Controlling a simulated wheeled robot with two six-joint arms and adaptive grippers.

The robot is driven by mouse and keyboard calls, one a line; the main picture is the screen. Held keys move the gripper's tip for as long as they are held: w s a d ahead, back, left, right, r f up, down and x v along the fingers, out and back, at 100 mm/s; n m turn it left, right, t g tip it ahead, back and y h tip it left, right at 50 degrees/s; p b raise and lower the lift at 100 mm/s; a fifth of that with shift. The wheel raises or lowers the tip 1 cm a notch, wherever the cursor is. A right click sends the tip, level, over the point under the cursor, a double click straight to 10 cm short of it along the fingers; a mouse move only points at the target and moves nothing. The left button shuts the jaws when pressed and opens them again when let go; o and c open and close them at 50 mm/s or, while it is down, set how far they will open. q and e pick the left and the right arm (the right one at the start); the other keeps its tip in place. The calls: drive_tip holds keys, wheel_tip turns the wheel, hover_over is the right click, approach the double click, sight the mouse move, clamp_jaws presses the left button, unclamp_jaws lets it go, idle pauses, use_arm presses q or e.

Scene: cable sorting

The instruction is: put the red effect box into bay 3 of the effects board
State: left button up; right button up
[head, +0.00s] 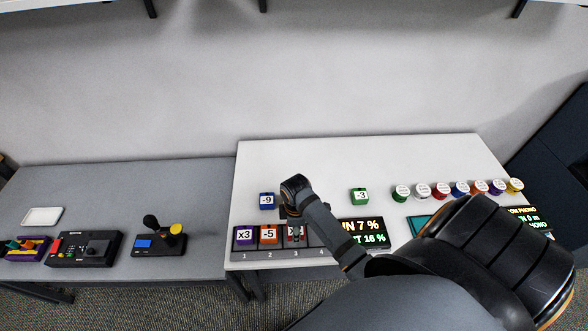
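The effects board (270,254) is a dark strip with numbered bays at the front of the white table. The red effect box (302,233) is at bay 3, above the number 3, with its label mostly covered. My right gripper (296,234) is over the red box, pointing down at it. My own wrist and forearm hide much of the gripper, so whether its fingers hold the box is unclear. A purple x3 box (245,236) sits in bay 1 and an orange -5 box (268,235) in bay 2. Bay 4 is partly hidden by my arm. My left gripper is out of view.
A blue -9 box (267,201) and a green -3 box (359,196) stand behind the board. A lit display (365,233) is right of it. Several coloured jars (441,189) line the right. A grey table (120,190) at left holds controllers and a white tray (42,217).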

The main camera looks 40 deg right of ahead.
drive_tip(key=shift+w+d+f, duration=0.15)
drive_tip(key=shift+w+f, duration=0.1)
drive_tip(key=shift+f, duration=0.1)
drive_tip(key=shift+d+f, duration=0.1)
drive_tip(key=f, duration=0.2)
drive_tip(key=shift+w+f+p, duration=0.2)
drive_tip(key=shift+f+p, duration=0.1)
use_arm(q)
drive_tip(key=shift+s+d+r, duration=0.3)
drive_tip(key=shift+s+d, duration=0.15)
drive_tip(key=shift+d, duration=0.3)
use_arm(e)
drive_tip(key=shift+f, duration=0.45)
drive_tip(key=shift+f, duration=0.1)
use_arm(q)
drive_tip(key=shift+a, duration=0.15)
use_arm(e)
drive_tip(key=o, duration=1.3)
